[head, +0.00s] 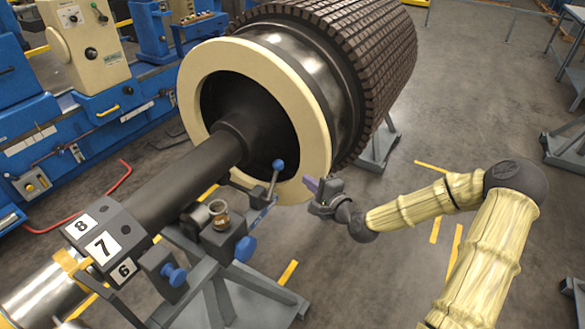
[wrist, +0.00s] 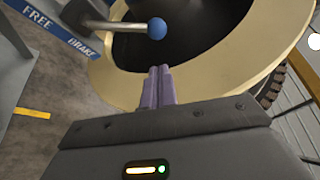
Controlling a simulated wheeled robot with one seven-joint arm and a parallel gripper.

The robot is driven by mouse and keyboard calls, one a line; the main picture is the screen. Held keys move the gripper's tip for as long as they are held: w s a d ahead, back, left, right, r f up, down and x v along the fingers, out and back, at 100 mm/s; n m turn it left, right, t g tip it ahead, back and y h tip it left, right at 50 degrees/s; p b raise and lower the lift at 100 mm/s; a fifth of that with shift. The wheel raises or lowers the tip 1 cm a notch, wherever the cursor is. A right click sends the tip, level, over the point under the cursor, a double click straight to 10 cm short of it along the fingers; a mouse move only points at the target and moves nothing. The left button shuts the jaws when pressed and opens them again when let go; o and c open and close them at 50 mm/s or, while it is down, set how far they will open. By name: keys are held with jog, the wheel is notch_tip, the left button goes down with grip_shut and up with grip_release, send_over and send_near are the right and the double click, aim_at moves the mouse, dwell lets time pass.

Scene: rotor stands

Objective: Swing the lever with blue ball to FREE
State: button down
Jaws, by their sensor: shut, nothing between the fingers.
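The lever (head: 272,182) is a short grey rod with a blue ball (head: 278,164) on its end, standing up from the rotor stand. In the wrist view the lever (wrist: 125,27) lies across the top, with its blue ball (wrist: 157,28) at the right end. A blue label plate (wrist: 55,27) beside it reads FREE at the left and BRAKE at the right; the lever is nearer the BRAKE end. My gripper (head: 311,183) is right of the ball in the head view. In the wrist view its purple fingers (wrist: 158,72) are shut and empty, apart from the ball.
The large rotor with a cream ring (head: 318,130) stands right behind the lever. The grey stand (head: 250,285) carries a blue knob (head: 245,248) and a small brass cup (head: 219,212). Blue machines (head: 120,100) are at the left.

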aim_at(273, 181)
jog(key=p+x, duration=0.2)
jog(key=x, duration=0.8)
jog(key=shift+s+r+b, duration=0.1)
jog(key=shift+b, duration=0.25)
jog(key=shift+s+a+r+n, duration=0.1)
jog(key=shift+a+r+n, duration=0.05)
jog(key=shift+n, duration=0.15)
